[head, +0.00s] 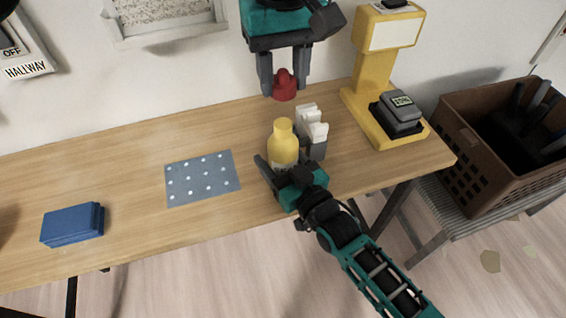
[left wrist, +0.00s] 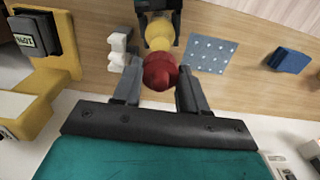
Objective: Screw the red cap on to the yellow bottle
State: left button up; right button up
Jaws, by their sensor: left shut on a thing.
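My left gripper (head: 284,82) comes down at the top of the head view. It is shut on the red cap (head: 285,90), which sits between its fingertips, above the table. The cap also shows in the left wrist view (left wrist: 160,72). The yellow bottle (head: 283,145) stands upright with an uncapped top near the table's front edge; the cap is apart from it, towards the wall. My right gripper (head: 288,177) is around the bottle's lower part, a finger on each side, and looks shut on it. The bottle's base is hidden by this gripper.
White-topped grey pieces (head: 313,130) stand close right of the bottle. A yellow stand (head: 355,105) with a grey device is farther right. A dotted grey mat (head: 200,178) and blue block (head: 72,225) lie left. A brown crate (head: 480,170) stands beyond the table. The table's back left is clear.

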aim_at(283, 124)
jog(key=c, duration=0.3)
pick_arm(q)
jog(key=shift+f, duration=2.5)
jog(key=shift+f, duration=0.1)
jog(key=shift+f, duration=0.8)
jog(key=shift+f, duration=0.55)
